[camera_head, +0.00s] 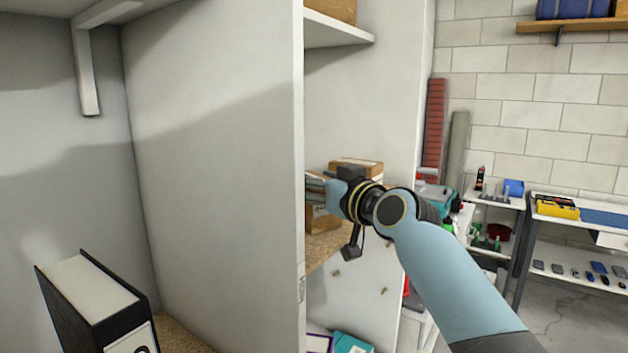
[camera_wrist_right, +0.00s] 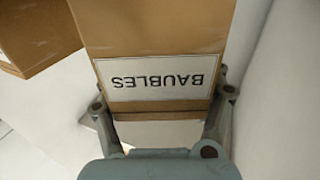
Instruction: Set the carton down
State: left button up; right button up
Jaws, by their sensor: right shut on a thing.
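A brown carton (camera_wrist_right: 155,30) with a white label reading BAUBLES, upside down in the picture, fills the upper middle of the right wrist view. My right gripper (camera_wrist_right: 162,112) is shut on it, with one finger along each side. In the head view my right gripper (camera_head: 325,186) reaches left into the shelf bay, partly hidden by the white upright panel. Brown carton surfaces show behind and below it there; I cannot tell which belong to the held carton. The carton's underside is hidden. My left gripper is not in view.
A second brown box (camera_wrist_right: 35,35) is beside the carton in the wrist view. The white upright panel (camera_head: 225,150) stands left of my gripper. A brown shelf board (camera_head: 325,246) lies below it. A black binder (camera_head: 95,300) stands in the left bay.

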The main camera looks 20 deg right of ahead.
jog(key=o, duration=1.6)
jog(key=shift+f, duration=0.1)
jog(key=shift+c, duration=0.2)
jog(key=b+v, duration=0.1)
jog(key=v, duration=1.1)
jog(key=shift+b, duration=0.35)
jog(key=shift+d, duration=0.1)
